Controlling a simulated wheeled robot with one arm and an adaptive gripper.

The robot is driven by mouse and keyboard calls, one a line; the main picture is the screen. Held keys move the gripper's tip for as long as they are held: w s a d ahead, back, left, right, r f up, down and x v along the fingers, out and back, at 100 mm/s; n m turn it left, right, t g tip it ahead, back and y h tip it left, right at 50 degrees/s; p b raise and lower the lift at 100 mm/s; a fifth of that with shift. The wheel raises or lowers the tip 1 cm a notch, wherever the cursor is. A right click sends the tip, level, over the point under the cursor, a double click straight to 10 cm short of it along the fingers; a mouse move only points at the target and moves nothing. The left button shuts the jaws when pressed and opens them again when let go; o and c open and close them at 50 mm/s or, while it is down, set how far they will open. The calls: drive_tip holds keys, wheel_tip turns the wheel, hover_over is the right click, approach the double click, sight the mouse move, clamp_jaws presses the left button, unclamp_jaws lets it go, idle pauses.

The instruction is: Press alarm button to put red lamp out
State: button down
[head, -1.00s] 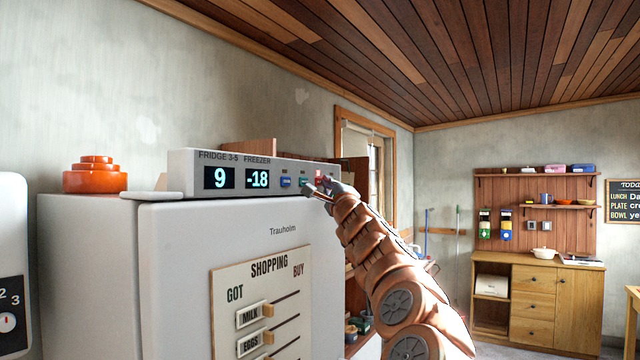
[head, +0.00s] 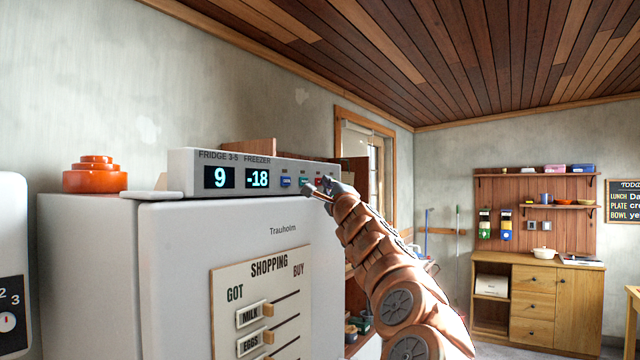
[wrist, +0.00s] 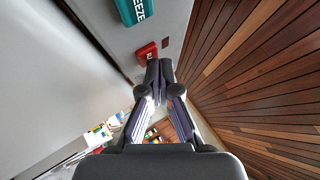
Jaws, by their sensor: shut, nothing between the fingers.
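The control panel (head: 230,160) on top of the fridge shows 9 and -18, with a blue button, a teal button (head: 304,182) and a red alarm button (head: 319,182) in a row. The red button also shows in the wrist view (wrist: 147,53), just beyond my fingertips. A small dark reddish rectangle (wrist: 165,42) beside it looks like the lamp, unlit. My gripper (head: 312,190) is shut and empty, its tips close in front of the red button. I cannot tell whether they touch it. My gripper partly hides the panel's right end.
The white fridge (head: 170,260) carries a shopping board (head: 225,300) on its door. An orange stacked container (head: 95,177) stands on top at the left. A wooden cabinet (head: 555,300) is far off at the right, with open room before it.

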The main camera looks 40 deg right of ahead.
drive_tip(key=shift+s+d, duration=0.15)
drive_tip(key=shift+s, duration=0.4)
drive_tip(key=shift+s, duration=0.1)
drive_tip(key=s, duration=0.1)
drive_tip(key=s+d, duration=0.1)
drive_tip(key=s, duration=0.2)
drive_tip(key=shift+s+d, duration=0.25)
drive_tip(key=shift+s, duration=0.1)
idle(0.8)
